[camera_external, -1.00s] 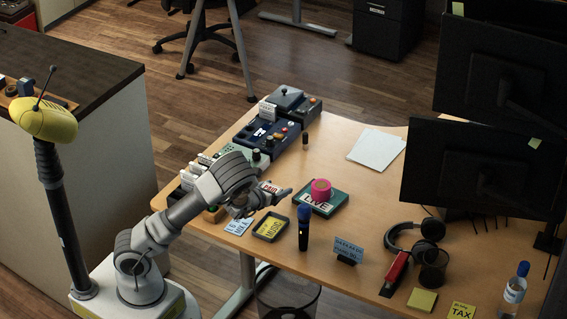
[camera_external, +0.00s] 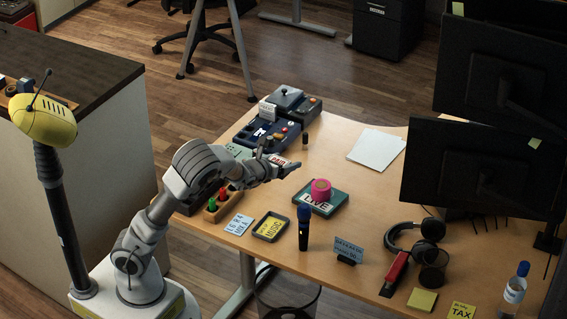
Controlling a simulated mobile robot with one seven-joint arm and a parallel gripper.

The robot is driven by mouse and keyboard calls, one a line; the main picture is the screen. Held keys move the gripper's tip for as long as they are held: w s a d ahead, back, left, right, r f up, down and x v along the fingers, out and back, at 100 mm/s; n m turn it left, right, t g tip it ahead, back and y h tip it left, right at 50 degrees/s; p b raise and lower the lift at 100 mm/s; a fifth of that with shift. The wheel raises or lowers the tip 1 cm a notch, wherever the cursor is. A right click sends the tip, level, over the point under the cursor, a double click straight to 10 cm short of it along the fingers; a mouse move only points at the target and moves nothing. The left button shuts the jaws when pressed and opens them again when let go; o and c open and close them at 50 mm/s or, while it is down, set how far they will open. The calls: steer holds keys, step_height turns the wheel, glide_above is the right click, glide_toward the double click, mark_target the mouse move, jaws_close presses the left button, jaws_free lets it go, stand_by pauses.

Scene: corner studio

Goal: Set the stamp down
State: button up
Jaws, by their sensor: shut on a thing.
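My gripper (camera_external: 284,170) is over the left part of the desk, just behind the LIVE tray. It is shut on the stamp (camera_external: 279,160), of which a pale part with red lettering shows by the fingers. The rest of the stamp is hidden by my gripper and wrist. I cannot tell from this view whether its underside touches the desk.
The LIVE tray (camera_external: 335,205) holds a pink roll (camera_external: 321,189). A MUSIC tray (camera_external: 270,227), a blue card (camera_external: 239,224) and a dark microphone (camera_external: 304,229) are nearer the front edge. Control boxes (camera_external: 268,134) line the left. White paper (camera_external: 376,149) lies behind; bare desk surrounds it.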

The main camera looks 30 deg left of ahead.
steer(key=w+d+f+m+g+h+b, duration=0.1)
steer(key=w+d+f+m+h, duration=0.15)
steer(key=d, duration=0.55)
steer(key=w+d+f+m+g+h+b, duration=0.15)
steer(key=d+m+h, duration=0.25)
steer(key=d, duration=0.4)
steer(key=shift+w+d+r+m+g+h+b, duration=0.95)
steer(key=shift+d+r+m+g+h+b, duration=1.6)
steer(key=shift+d, duration=2.45)
steer(key=m, duration=0.1)
glide_above(366, 239)
steer(key=shift+g, duration=0.4)
step_height(366, 239, down, 18)
steer(key=shift+f+b, duration=0.25)
steer(key=shift+b, duration=0.1)
steer(key=shift+f+b, duration=0.5)
steer(key=shift+f, duration=1.5)
steer(key=shift+f+b, duration=0.25)
steer(key=shift+b, duration=0.1)
steer(key=o, duration=1.2)
steer(key=shift+r, duration=0.1)
steer(key=shift+o, duration=0.2)
steer(key=shift+r, duration=0.1)
